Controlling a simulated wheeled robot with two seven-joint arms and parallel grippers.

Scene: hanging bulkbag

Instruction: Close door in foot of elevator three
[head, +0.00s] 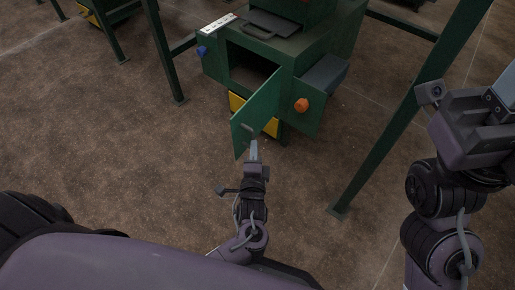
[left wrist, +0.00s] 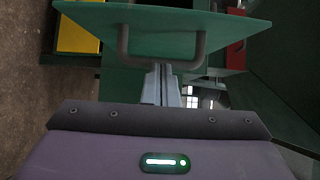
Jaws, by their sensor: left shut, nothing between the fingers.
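The elevator foot (head: 285,65) is a dark green metal box with a dark square opening (head: 247,72) in its front. Its green door (head: 258,115) stands open, swung out toward me from the opening's right side. My left gripper (head: 254,148) is shut and empty, close to the door's lower edge in the head view. In the left wrist view the door (left wrist: 160,15) is just ahead, its dark bar handle (left wrist: 160,55) across the shut fingers (left wrist: 162,85). I cannot tell whether they touch. My right gripper (head: 470,130) is raised at the right; its fingers are not clearly visible.
An orange knob (head: 301,105) is right of the door and a blue knob (head: 202,51) is on the left side. A yellow panel (head: 238,103) sits below the opening. Green posts (head: 375,150) stand to the right and left (head: 165,55). The brown floor (head: 130,150) is clear at left.

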